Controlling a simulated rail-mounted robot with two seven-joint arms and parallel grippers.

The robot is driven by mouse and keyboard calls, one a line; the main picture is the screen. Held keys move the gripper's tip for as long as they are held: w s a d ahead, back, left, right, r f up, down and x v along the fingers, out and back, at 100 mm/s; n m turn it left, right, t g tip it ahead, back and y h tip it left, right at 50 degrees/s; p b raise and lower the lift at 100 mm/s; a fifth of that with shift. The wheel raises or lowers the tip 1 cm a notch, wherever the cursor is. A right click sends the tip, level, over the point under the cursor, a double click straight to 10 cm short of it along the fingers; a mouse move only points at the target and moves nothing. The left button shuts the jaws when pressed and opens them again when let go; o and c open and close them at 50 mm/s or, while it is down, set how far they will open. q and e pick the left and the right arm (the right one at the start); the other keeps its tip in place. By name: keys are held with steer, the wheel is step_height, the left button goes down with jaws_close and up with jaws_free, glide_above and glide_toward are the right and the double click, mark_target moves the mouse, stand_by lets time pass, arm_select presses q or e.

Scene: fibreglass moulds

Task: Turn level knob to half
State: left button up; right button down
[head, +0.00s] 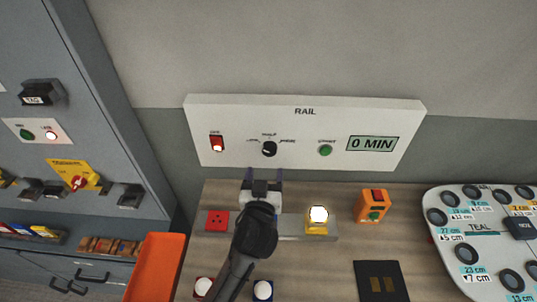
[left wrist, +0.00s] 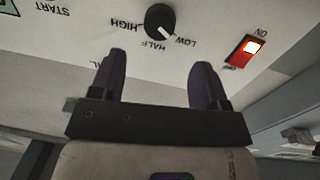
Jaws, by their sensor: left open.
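The level knob (head: 269,149) is a round black knob on the white RAIL panel (head: 235,107), with LOW, HALF and HIGH printed around it. The knob also shows in the left wrist view (left wrist: 160,20), upside down. Its white mark points toward the LOW side, roughly between HALF and LOW. My left gripper (head: 264,175) is open and empty, just below the knob in the head view. In the left wrist view its two dark fingers (left wrist: 155,80) are spread, and the knob lies beyond them, untouched. My right gripper is not in view.
The panel also has a lit red switch (head: 217,144), a green START button (head: 325,151) and a display (head: 372,144) reading 0 MIN. Below stand a yellow lamp button (head: 317,220), a red socket box (head: 217,221) and an orange box (head: 374,204). A TEAL board (head: 475,250) lies right.

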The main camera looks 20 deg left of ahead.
mark_target(269, 152)
arm_select(q)
steer(key=x, duration=0.5)
steer(key=shift+w, duration=0.25)
steer(key=shift+x, duration=0.95)
steer(key=shift+c, duration=0.5)
